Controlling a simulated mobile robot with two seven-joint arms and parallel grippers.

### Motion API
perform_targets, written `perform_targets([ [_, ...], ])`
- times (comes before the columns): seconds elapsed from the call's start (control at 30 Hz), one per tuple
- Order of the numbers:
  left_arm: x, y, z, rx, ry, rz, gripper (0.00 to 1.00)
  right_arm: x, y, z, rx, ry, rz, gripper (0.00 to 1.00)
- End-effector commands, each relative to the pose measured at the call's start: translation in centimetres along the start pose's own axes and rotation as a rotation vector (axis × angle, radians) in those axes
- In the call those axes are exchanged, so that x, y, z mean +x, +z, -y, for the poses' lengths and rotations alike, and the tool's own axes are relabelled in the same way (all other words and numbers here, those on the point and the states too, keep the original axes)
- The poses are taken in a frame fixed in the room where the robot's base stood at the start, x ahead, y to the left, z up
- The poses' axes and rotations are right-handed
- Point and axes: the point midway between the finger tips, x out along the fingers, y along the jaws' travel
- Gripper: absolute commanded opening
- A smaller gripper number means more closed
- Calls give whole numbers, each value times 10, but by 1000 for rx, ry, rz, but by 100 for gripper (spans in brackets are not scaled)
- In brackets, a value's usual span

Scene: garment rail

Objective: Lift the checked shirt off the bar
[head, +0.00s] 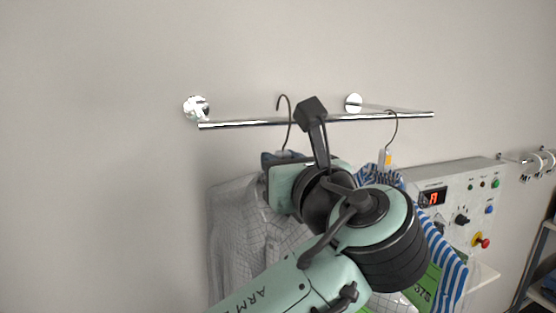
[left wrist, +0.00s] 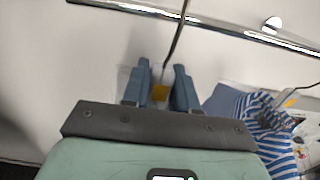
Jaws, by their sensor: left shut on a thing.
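The grey checked shirt (head: 232,225) hangs from a hanger with a dark hook (head: 289,110). My left gripper (head: 281,156) is shut on the hanger's neck, just below the bar (head: 240,123). In the left wrist view, a yellow tag (left wrist: 160,92) and the hook's stem show between the fingers (left wrist: 159,86). The top of this hook stands well above the bar, higher than the other hook. I cannot tell whether its open end is clear of the bar. My left arm hides part of the shirt. My right gripper is not in view.
A blue-and-white striped shirt (head: 450,262) hangs to the right, its hook (head: 394,128) on the bar. A control panel (head: 468,206) with buttons is on the wall behind it. A shelf (head: 545,265) stands far right. The wall left of the bar is clear.

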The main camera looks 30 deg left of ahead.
Motion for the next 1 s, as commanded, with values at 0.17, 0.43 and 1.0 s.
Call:
perform_targets([
  [0.17,-7,1,0,-1,0,2,0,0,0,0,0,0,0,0],
  [0.43,-7,1,0,-1,0,2,0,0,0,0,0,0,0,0],
  [1.0,-46,1,1,0,-3,3,0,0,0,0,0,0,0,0],
])
